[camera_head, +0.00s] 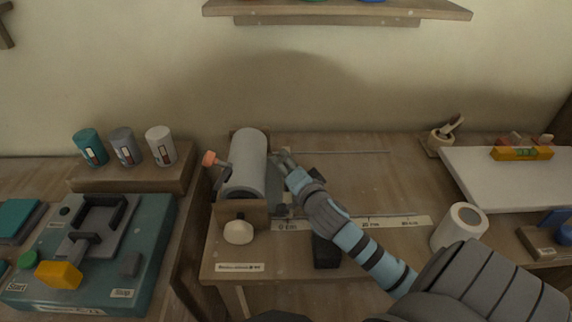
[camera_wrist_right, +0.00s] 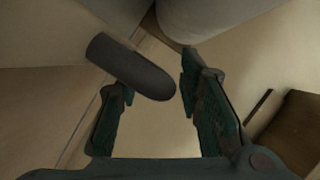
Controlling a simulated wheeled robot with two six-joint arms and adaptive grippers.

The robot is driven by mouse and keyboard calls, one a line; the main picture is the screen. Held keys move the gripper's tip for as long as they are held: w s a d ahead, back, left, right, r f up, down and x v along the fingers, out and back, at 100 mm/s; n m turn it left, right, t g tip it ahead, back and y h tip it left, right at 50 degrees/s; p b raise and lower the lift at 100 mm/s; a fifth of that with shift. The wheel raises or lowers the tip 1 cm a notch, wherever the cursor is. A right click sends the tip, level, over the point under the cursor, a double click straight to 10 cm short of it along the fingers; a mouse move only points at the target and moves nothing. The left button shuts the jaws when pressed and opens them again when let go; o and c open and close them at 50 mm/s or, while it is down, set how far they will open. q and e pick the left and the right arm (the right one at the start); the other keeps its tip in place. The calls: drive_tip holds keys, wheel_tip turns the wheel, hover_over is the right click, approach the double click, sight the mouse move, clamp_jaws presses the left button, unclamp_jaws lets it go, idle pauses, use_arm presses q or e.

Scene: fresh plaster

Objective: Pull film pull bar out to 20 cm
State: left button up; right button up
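The light grey film roll (camera_head: 248,165) lies in a wooden holder on the table. My right gripper (camera_head: 281,160) is close to the roll's right side. In the right wrist view my right gripper (camera_wrist_right: 157,82) is open. A dark, round-ended bar (camera_wrist_right: 130,66), which looks like the film pull bar, reaches in from the upper left, its end between the two fingers. I cannot tell whether a finger touches it. In the head view the gripper and arm mostly hide the bar. A marked scale strip (camera_head: 395,221) runs along the table to the right. My left gripper is not in view.
A black block (camera_head: 326,252) sits at the table front below my right arm. A white roll (camera_head: 460,228) stands to the right, and a white board (camera_head: 500,180) lies behind it. A teal machine (camera_head: 140,225) and several cans are left. The table behind my arm is mostly clear.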

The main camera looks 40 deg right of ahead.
drive_tip(key=shift+w+d+f, duration=0.1)
drive_tip(key=shift+w+d, duration=0.1)
drive_tip(key=shift+w, duration=0.35)
drive_tip(key=shift+c, duration=0.4)
clamp_jaws()
